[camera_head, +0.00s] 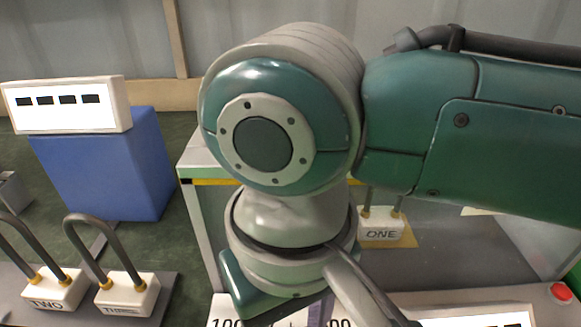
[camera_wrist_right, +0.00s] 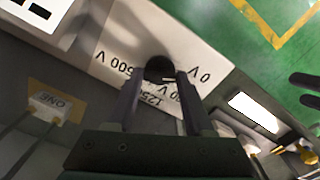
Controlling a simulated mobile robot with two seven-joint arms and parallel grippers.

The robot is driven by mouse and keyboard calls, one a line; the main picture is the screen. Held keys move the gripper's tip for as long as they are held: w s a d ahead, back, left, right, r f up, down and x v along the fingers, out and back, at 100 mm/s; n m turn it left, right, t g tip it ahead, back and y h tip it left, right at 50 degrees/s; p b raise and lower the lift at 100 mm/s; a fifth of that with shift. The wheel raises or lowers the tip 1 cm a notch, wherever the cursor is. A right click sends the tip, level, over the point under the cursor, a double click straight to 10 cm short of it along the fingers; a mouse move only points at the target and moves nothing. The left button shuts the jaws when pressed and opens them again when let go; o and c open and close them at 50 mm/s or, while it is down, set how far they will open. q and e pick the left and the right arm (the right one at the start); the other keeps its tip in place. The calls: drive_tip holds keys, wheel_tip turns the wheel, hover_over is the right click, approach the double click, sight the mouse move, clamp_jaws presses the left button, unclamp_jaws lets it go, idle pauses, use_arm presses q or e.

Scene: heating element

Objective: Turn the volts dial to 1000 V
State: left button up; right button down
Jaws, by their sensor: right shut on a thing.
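The volts dial (camera_wrist_right: 160,69) is a round black knob on a white panel (camera_wrist_right: 115,48), seen upside down in the right wrist view. Labels around it read 0 V, a partly covered label ending in 500 V, and others partly hidden by the fingers. I cannot tell clearly which mark the dial points to. My right gripper (camera_wrist_right: 160,82) is shut on the dial, one finger on each side. In the head view my right arm covers the dial; only parts of printed numbers show at the bottom edge. My left gripper is not in view.
A blue box (camera_head: 105,165) carries a white display (camera_head: 65,105) at the left. Heating elements labelled TWO (camera_head: 52,292), another beside it (camera_head: 128,295), and ONE (camera_head: 381,232) stand around. A red button (camera_head: 561,292) is at lower right.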

drive_tip(key=m+p, duration=0.1)
drive_tip(key=p, duration=0.1)
drive_tip(key=m+p, duration=0.2)
drive_tip(key=p, duration=0.1)
drive_tip(key=m+p, duration=0.2)
drive_tip(key=shift+s+r+p, duration=0.1)
drive_tip(key=shift+r+p, duration=0.2)
drive_tip(key=m+p, duration=0.2)
drive_tip(key=m, duration=0.1)
drive_tip(key=shift+f+m, duration=0.15)
drive_tip(key=shift+m, duration=0.25)
drive_tip(key=shift+f+m+p, duration=0.1)
drive_tip(key=shift+m+p, duration=0.65)
drive_tip(key=shift+m, duration=0.35)
drive_tip(key=shift+c, duration=1.4)
unclamp_jaws()
